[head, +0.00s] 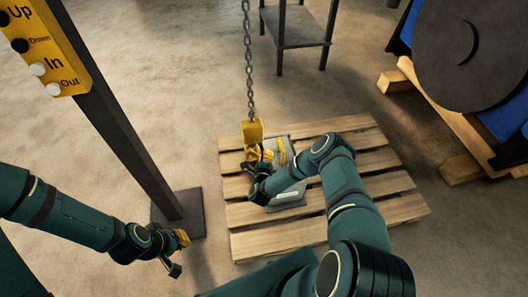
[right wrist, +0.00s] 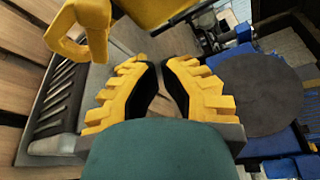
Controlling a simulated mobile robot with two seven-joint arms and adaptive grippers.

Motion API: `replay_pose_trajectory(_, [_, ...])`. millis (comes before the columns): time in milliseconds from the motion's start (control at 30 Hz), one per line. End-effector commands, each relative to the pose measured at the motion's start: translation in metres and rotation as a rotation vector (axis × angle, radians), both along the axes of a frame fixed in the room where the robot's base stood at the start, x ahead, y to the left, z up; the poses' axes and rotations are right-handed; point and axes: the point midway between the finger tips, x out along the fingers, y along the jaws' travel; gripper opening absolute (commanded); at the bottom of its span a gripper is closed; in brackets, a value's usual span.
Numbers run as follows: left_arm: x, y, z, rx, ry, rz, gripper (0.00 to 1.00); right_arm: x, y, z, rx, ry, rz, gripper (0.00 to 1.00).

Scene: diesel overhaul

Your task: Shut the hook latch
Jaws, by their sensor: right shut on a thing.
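The yellow hook block (head: 252,131) hangs on the chain over the pallet. The yellow hook (right wrist: 85,35) shows at the upper left of the right wrist view, with the block (right wrist: 155,10) at the top edge. My right gripper (head: 257,158) is just below the block. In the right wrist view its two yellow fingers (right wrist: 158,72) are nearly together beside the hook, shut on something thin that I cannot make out. The latch cannot be told apart from the hook. My left gripper (head: 179,253) is low at the left, apart from the hook, its fingers spread and empty.
A wooden pallet (head: 390,181) lies below, with a grey metal part (head: 288,200) on it. The chain (head: 248,60) hangs from above. A dark post (head: 125,140) with a yellow button panel (head: 62,60) stands left. A blue machine (head: 510,120) is at right.

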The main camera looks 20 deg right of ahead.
Motion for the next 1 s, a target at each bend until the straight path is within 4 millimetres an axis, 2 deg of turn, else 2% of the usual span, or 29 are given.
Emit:
replay_pose_trajectory(100, [-0.001, 0.0, 0.006, 0.0, 0.002, 0.0, 0.0, -0.022, 0.011, -0.004, 0.001, 0.002, -0.002, 0.0])
replay_pose_trajectory(333, [-0.002, 0.0, 0.011, -0.001, 0.005, -0.001, 0.0, -0.049, 0.023, -0.011, -0.003, -0.002, -0.005, 0.0])
replay_pose_trajectory(533, [-0.002, 0.0, 0.011, -0.001, 0.006, -0.001, 0.0, -0.056, 0.026, -0.013, -0.005, -0.002, -0.007, 0.0])
replay_pose_trajectory(1000, [-0.002, 0.0, 0.011, -0.001, 0.006, -0.001, 0.0, -0.056, 0.025, -0.013, -0.006, -0.002, -0.007, 0.0])
